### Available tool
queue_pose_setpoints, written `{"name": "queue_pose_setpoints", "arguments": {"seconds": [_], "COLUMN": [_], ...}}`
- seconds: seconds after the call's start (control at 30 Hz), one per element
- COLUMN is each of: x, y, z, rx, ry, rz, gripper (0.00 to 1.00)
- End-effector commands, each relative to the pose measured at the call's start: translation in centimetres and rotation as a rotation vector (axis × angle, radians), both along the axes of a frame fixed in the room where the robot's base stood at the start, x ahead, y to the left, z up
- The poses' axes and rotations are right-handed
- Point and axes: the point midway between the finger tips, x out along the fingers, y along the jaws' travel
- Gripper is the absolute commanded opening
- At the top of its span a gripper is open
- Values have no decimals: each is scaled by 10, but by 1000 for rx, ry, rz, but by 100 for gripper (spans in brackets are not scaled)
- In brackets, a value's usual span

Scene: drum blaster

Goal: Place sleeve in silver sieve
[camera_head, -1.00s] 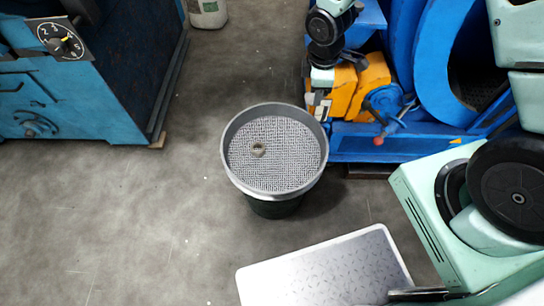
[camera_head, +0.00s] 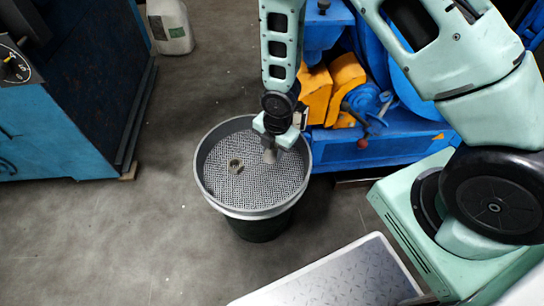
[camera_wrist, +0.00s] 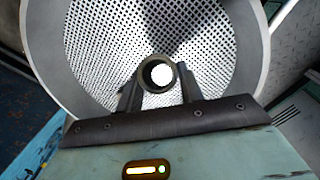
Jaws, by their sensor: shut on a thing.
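The silver sieve (camera_head: 205,190) is a round mesh pan with a grey rim on top of a dark drum. My gripper (camera_head: 270,154) points down over the right part of the mesh. In the wrist view, my gripper (camera_wrist: 157,90) is shut on a grey sleeve (camera_wrist: 145,75), with its open bore facing the camera. The sieve's mesh and rim (camera_wrist: 258,50) fill the background there. I cannot tell whether the held sleeve touches the mesh.
A blue machine with orange parts (camera_head: 347,82) stands just behind and right of the sieve. A blue cabinet (camera_head: 70,120) is at left, with a white jug (camera_head: 170,28) behind. A metal-topped plate (camera_head: 335,280) is in front. Floor at lower left is clear.

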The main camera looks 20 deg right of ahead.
Motion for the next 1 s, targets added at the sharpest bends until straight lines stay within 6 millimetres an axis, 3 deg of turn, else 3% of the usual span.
{"name": "queue_pose_setpoints", "arguments": {"seconds": [0.17, 0.53, 0.57, 0.6, 0.63, 1.0], "x": [0, 0, 0, 0, 0, 0], "y": [0, 0, 0, 0, 0, 0], "z": [-28, -31, -31, -30, -30, -23], "rx": [-1, 0, 0, 0, 0, 0], "ry": [2, 1, 1, 1, 1, 0], "rz": [0, -1, -1, -1, -1, -2], "gripper": [7, 7, 43, 54, 59, 59]}}
